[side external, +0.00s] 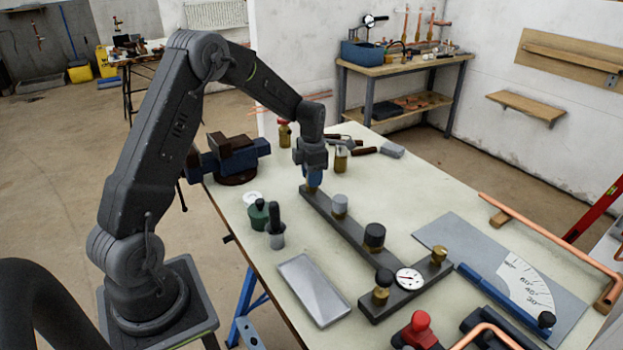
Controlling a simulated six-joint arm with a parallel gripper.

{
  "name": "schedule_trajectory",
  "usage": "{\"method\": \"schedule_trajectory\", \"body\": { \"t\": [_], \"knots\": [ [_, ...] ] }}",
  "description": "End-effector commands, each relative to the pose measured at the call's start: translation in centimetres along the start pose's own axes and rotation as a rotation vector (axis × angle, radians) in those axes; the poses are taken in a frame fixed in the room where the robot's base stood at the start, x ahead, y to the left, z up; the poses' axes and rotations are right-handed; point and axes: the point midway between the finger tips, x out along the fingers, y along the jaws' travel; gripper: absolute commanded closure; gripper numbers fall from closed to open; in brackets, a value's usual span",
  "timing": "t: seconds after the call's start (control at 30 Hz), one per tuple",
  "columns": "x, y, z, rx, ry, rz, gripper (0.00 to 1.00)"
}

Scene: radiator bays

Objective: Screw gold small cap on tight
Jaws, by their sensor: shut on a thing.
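My gripper (313,178) points straight down over the far end of a long dark grey manifold bar (357,237) on the bench. Its jaws are shut on a small gold piece (312,188), taken to be the gold small cap, at that end of the bar. The fingers hide most of it, so I cannot tell how it sits on its fitting. Along the bar stand a grey cap (340,204) and a black cap (374,235). A dark-topped brass fitting (381,284) and a brass fitting (439,255) stand on the near cross bar.
A dial gauge (409,279) sits on the cross bar. A vise (236,158) and a brass bottle (341,160) are near the gripper.

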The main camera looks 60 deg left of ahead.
Motion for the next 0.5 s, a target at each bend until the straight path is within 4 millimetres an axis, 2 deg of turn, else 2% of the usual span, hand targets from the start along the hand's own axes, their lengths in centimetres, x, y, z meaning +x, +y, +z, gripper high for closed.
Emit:
{"method": "schedule_trajectory", "body": {
  "t": [0.17, 0.5],
  "knots": [
    [0.02, 0.0, -0.01, 0.153, 0.0, 0.0, 0.96],
    [0.06, -0.01, -0.01, 0.639, 0.0, 0.001, 0.96]
  ]
}}
